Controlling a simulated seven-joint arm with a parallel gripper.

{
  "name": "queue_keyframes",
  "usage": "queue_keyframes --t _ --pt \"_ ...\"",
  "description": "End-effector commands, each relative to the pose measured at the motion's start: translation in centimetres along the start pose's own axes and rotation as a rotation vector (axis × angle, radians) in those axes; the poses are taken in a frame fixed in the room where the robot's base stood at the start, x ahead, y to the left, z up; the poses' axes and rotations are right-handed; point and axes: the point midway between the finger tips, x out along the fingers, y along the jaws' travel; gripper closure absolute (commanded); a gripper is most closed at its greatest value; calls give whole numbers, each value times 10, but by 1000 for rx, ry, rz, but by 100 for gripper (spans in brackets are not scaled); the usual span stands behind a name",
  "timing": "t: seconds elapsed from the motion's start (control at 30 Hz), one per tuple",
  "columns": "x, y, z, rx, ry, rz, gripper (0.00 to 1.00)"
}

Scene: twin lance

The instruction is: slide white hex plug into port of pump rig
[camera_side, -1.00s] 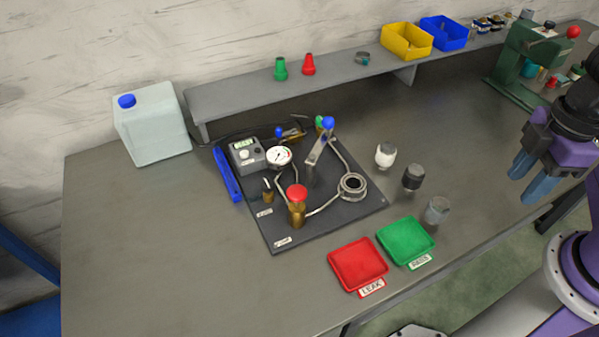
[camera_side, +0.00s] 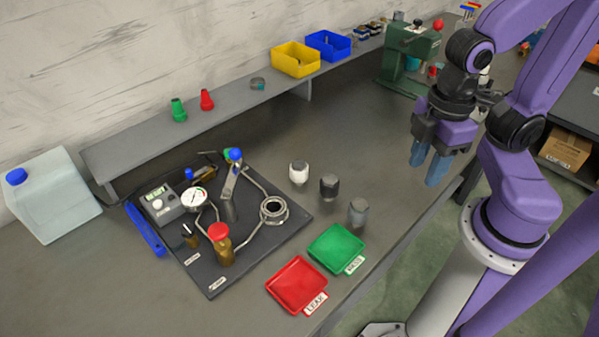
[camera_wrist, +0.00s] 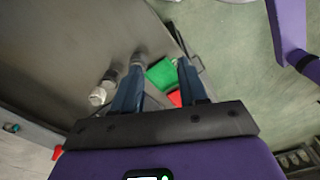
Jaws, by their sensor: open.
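The white hex plug (camera_side: 298,172) stands upright on the grey bench, at the left end of a row with a black plug (camera_side: 328,187) and a grey plug (camera_side: 358,211). In the wrist view the white plug (camera_wrist: 98,96) lies left of my fingers. The pump rig's base plate (camera_side: 262,254) carries a round metal port (camera_side: 273,209) at its right, with a dark opening. My gripper (camera_side: 430,168) is open and empty, above the bench's right side, to the right of the plugs and apart from them. The fingers (camera_wrist: 158,82) partly hide the other plugs in the wrist view.
A red tray (camera_side: 297,285) marked LEAK and a green tray (camera_side: 337,247) lie near the front edge. A lever with a blue knob (camera_side: 235,155) rises beside the port. A raised shelf (camera_side: 230,112) runs behind, holding bins. A green press (camera_side: 405,60) stands at the back right.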

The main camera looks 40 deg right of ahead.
Motion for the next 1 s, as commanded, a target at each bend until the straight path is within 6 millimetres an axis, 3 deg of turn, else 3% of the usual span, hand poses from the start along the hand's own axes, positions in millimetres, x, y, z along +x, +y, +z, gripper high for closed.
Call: queue_keyframes --t 0.1,0.2,0.23,0.5,0.63,0.77,1.0 --pt "0 0 0 0 0 0 57" --pt "0 0 0 0 0 0 25" --pt "0 0 0 0 0 0 21" --pt "0 0 0 -1 0 0 21" --pt "-1 7 -10 -14 -2 1 21" --pt "-4 24 -34 -56 -6 3 21" --pt "-6 74 -86 -163 -14 4 21"
